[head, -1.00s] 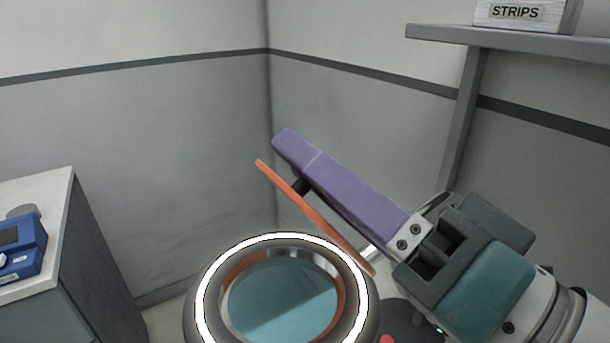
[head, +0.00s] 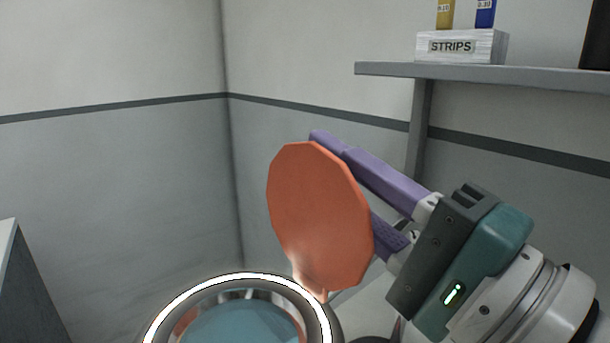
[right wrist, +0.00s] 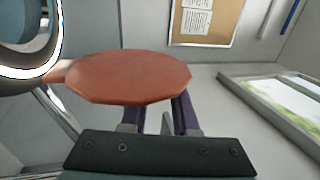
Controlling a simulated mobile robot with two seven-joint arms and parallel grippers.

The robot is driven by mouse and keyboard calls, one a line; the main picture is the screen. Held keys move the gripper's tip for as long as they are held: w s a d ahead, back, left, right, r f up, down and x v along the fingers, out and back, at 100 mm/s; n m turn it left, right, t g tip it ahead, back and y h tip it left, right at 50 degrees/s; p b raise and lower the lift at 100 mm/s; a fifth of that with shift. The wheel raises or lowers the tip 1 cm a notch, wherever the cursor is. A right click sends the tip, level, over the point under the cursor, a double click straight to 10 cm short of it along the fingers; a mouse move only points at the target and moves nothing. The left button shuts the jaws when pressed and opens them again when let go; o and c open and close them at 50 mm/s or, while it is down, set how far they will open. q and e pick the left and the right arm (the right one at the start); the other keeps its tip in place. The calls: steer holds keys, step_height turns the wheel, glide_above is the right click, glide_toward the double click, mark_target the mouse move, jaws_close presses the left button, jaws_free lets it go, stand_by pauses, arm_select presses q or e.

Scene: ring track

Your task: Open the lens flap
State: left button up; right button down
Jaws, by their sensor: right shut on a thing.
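The lens flap is an orange-red disc (head: 320,215) that stands steeply raised at the far right edge of the ring-lit lens (head: 245,278). Its broad face is turned to the head view, and the blue-green glass below is uncovered. My right gripper (head: 335,165) is behind the flap, its purple fingers partly hidden by it. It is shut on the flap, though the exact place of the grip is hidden. In the right wrist view the flap (right wrist: 130,78) covers the fingertips (right wrist: 160,103), with the lit lens rim (right wrist: 58,35) at upper left. My left gripper is not in view.
A grey shelf (head: 480,70) with a box labelled STRIPS (head: 460,47) is on the right wall, above my right arm. A cabinet edge (head: 20,290) shows at the lower left. The space above the lens and left of the flap is clear.

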stand_by(0.4)
steer(key=c, duration=0.7)
jaws_free()
steer(key=shift+o, duration=0.2)
steer(key=shift+d, duration=0.1)
steer(key=b+v, duration=0.2)
steer(key=v, duration=0.8)
steer(key=shift+b, duration=0.3)
